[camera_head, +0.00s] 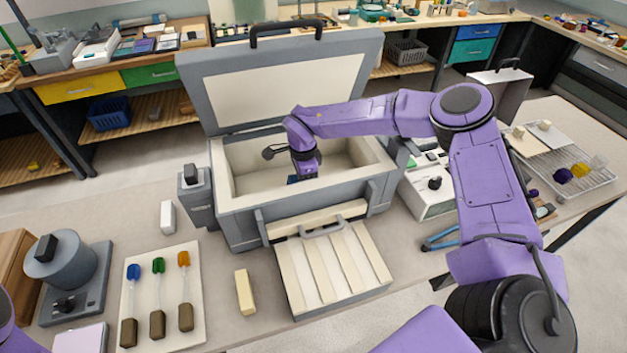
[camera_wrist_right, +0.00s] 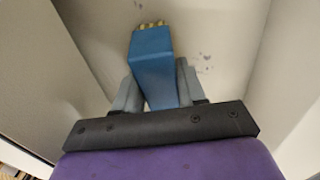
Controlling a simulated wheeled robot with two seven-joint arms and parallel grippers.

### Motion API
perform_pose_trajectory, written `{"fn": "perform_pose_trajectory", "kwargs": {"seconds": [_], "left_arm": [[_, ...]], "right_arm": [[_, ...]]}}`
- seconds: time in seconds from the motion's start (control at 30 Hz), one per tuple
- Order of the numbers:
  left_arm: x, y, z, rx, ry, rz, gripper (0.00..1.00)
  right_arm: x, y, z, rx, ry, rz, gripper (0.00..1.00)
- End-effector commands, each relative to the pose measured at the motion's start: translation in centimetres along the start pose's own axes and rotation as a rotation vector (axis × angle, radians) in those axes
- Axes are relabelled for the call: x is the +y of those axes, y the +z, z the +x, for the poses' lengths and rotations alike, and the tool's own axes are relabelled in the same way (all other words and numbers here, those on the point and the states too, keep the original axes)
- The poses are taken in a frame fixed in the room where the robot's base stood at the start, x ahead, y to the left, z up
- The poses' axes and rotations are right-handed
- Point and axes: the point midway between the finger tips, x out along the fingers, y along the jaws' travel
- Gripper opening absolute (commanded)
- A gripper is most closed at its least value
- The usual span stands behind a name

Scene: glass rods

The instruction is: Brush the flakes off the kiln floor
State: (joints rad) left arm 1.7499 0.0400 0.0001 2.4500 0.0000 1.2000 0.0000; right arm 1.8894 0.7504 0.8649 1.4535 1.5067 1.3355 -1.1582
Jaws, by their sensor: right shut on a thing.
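The kiln (camera_head: 245,205) is a grey box with cream lining. Its lid (camera_head: 290,85) is raised and its slatted front door (camera_head: 335,265) is folded down. My right gripper (camera_head: 303,180) is inside the kiln, shut on a blue brush (camera_wrist_right: 155,60). The tan bristles point away from the gripper, over the pale kiln floor (camera_wrist_right: 215,25); whether they touch it I cannot tell. Small dark flakes (camera_wrist_right: 203,69) lie on the floor just right of the brush in the wrist view. In the head view my arm and the kiln's front wall hide much of the floor. My left gripper is out of view.
A white board (camera_head: 197,270) with several colour-tipped rods lies left of the door, beside a cream block (camera_head: 245,292). A grey round device (camera_head: 65,265) stands farther left. A white control box (camera_head: 430,190) and a wire rack (camera_head: 580,175) are on the right. The kiln walls surround my gripper.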

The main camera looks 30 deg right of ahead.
Motion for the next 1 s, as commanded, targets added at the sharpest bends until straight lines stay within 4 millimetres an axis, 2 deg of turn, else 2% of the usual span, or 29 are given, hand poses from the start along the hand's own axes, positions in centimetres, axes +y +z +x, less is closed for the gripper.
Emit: {"fn": "perform_pose_trajectory", "kwargs": {"seconds": [0.17,0.47,0.67,1.0], "left_arm": [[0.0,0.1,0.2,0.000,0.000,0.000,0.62],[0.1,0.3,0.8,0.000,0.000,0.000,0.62],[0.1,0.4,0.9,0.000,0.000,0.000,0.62],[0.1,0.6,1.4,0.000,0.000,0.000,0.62]], "right_arm": [[0.1,0.7,0.2,0.000,0.003,-0.002,0.00],[0.2,3.5,0.1,0.000,0.005,-0.003,0.00],[0.1,4.3,0.0,0.000,0.004,-0.002,0.00],[0.1,7.2,-0.1,0.000,0.002,-0.002,0.00]]}}
